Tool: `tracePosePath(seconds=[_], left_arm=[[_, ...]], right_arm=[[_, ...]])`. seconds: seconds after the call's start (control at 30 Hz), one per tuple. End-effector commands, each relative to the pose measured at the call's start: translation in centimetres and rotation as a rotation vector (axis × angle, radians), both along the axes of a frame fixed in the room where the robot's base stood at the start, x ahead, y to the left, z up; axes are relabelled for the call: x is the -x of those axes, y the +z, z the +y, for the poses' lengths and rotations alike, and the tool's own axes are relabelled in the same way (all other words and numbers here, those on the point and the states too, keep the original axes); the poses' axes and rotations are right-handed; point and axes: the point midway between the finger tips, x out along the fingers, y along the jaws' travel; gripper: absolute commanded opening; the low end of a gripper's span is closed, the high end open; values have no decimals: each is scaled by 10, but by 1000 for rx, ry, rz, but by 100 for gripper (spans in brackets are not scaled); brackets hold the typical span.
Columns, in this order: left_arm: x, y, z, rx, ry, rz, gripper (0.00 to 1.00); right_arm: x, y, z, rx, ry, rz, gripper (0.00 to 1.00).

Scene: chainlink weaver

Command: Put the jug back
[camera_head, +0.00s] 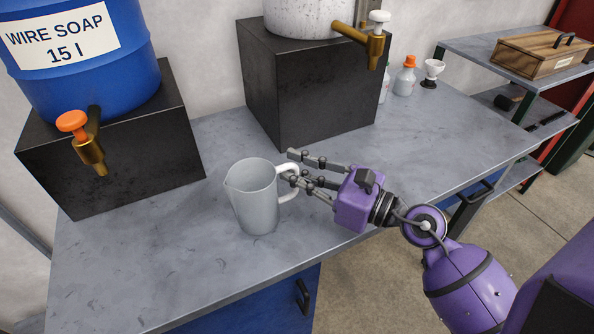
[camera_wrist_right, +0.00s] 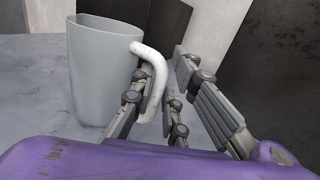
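A pale grey jug (camera_head: 255,203) with a white handle (camera_head: 290,192) stands upright on the grey workbench (camera_head: 200,255), near its front edge. Its spout points left and its handle points right, toward my right gripper (camera_head: 291,167). That gripper is open, with its fingers spread at the handle. In the right wrist view the jug (camera_wrist_right: 98,75) is at the left, and its handle (camera_wrist_right: 155,75) stands between the fingers, with a gap visible on the right side. Whether any finger touches the handle I cannot tell. My left gripper is not in view.
A blue wire soap barrel (camera_head: 85,60) with an orange-topped tap (camera_head: 85,135) stands on a black block at left. A white container (camera_head: 305,15) with a brass tap (camera_head: 362,38) stands on another black block (camera_head: 310,95). Bottles (camera_head: 405,78) stand behind.

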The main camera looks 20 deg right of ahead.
Motion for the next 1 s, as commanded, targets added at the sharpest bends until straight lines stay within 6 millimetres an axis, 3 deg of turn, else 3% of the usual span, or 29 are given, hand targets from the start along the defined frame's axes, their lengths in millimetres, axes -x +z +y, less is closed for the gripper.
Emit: tracePosePath(seconds=[0.43, 0.8, 1.0], left_arm=[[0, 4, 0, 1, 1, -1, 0], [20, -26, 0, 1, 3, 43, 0], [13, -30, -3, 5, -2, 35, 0]], right_arm=[[1, 5, -1, 1, 0, -1, 28], [60, -3, -42, 2, -2, 7, 28], [87, -1, -61, 0, -2, 5, 28]])
